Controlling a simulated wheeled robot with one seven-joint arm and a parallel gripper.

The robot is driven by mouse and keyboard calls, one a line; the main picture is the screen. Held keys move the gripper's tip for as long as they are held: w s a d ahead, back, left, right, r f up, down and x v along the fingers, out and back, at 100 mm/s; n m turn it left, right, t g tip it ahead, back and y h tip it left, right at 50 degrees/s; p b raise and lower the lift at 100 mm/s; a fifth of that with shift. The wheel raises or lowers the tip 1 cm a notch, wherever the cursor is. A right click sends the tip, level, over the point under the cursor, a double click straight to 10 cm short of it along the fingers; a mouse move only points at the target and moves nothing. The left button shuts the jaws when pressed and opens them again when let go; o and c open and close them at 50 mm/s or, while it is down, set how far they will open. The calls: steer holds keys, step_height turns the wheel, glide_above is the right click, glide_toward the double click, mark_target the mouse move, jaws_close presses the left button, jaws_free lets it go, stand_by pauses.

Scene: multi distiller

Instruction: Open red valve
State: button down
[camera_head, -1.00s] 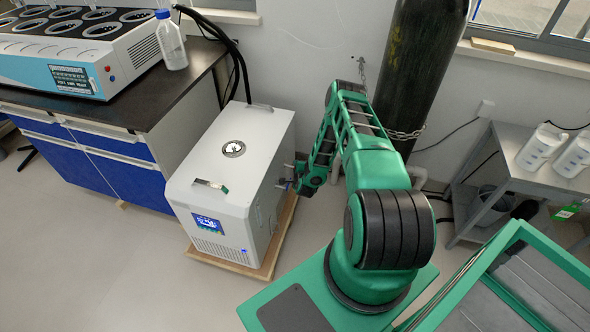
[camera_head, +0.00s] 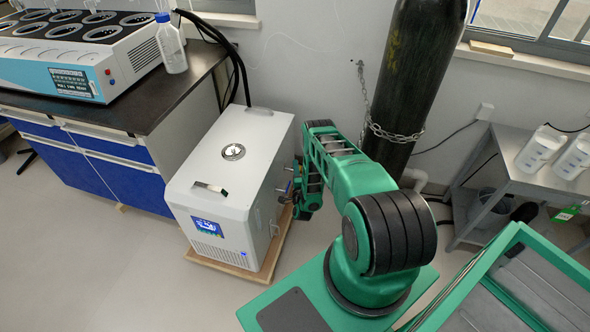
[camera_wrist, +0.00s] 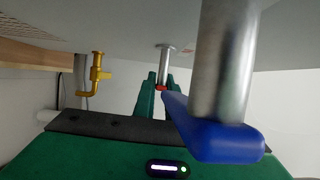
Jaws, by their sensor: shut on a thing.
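The red valve shows in the wrist view as a small red handle (camera_wrist: 162,88) at the lower end of a metal pipe that comes out of the white machine's side. Most of it is hidden by my fingers and a blue handle. My gripper (camera_wrist: 162,83) has its green fingers on either side of the red handle, shut on it. In the head view, my gripper (camera_head: 303,200) is low beside the right side of the white machine (camera_head: 215,215), partly hidden by my arm. How far the red handle is turned cannot be told.
A blue valve handle (camera_wrist: 215,130) on a thick metal pipe (camera_wrist: 222,65) is very close to the wrist camera. A brass fitting (camera_wrist: 97,75) is at left. A dark gas cylinder (camera_head: 415,75) with a chain stands behind my arm. Floor is open at the front left.

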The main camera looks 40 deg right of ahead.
steer(key=shift+a+f, duration=0.1)
steer(key=shift+f, duration=0.05)
steer(key=c, duration=1.9)
jaws_free()
steer(key=shift+o, duration=0.5)
steer(key=v, duration=1)
steer(key=shift+s, duration=0.35)
steer(key=shift+a, duration=0.15)
